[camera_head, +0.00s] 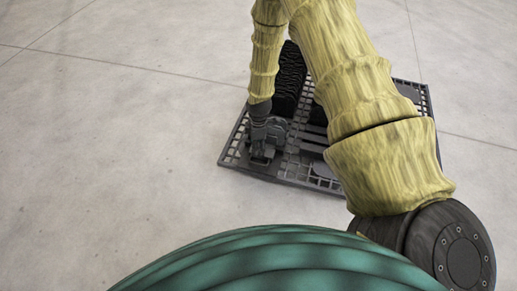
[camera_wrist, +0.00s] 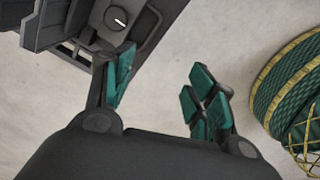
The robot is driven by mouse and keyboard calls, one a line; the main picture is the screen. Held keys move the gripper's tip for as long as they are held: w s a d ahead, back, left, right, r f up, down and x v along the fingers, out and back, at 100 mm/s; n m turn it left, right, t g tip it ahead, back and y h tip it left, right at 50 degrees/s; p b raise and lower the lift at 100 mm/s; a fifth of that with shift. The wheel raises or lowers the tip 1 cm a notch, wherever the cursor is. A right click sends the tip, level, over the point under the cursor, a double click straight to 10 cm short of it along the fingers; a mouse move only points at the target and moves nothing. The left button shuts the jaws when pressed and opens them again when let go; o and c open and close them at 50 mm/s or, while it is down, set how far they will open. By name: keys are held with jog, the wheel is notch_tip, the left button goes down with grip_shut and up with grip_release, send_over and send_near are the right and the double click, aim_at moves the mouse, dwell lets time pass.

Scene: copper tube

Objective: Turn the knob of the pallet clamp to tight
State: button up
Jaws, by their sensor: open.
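The pallet (camera_head: 310,180) is a dark grid on the floor in the head view. In the wrist view, the clamp (camera_wrist: 85,25) is a dark block at the top left. Its round knob (camera_wrist: 117,19) carries a white pointer line slanting from upper left to lower right. My gripper (camera_wrist: 165,75) is open and empty, with green pads. Its left finger reaches just below the knob, and the right finger is over bare floor. I cannot tell whether the left finger touches the clamp. In the head view my gripper (camera_head: 265,140) is low over the pallet's left part, and the knob cannot be made out.
Dark ribbed goods (camera_head: 290,80) stand on the pallet behind my gripper, partly hidden by my arm. The concrete floor (camera_head: 110,150) to the left of the pallet is clear.

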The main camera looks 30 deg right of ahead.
jog(key=s+a+r+m+p, duration=0.2)
jog(key=s+a+m+p, duration=0.1)
jog(key=s, duration=0.4)
jog(key=s+a+r+m+p, duration=0.3)
jog(key=s+a+p, duration=0.3)
jog(key=s, duration=0.2)
jog(key=shift+r, duration=0.15)
jog(key=shift+s, duration=0.1)
jog(key=s+a+r+m+p, duration=0.2)
jog(key=s+r+p, duration=0.4)
jog(key=s, duration=0.3)
jog(key=s+a+r+m+p, duration=0.3)
jog(key=s+r+p, duration=0.3)
jog(key=s+r, duration=0.2)
jog(key=shift+s+a+m, duration=0.2)
jog(key=shift+s+m, duration=0.5)
jog(key=shift+m, duration=0.1)
jog(key=shift+r, duration=0.1)
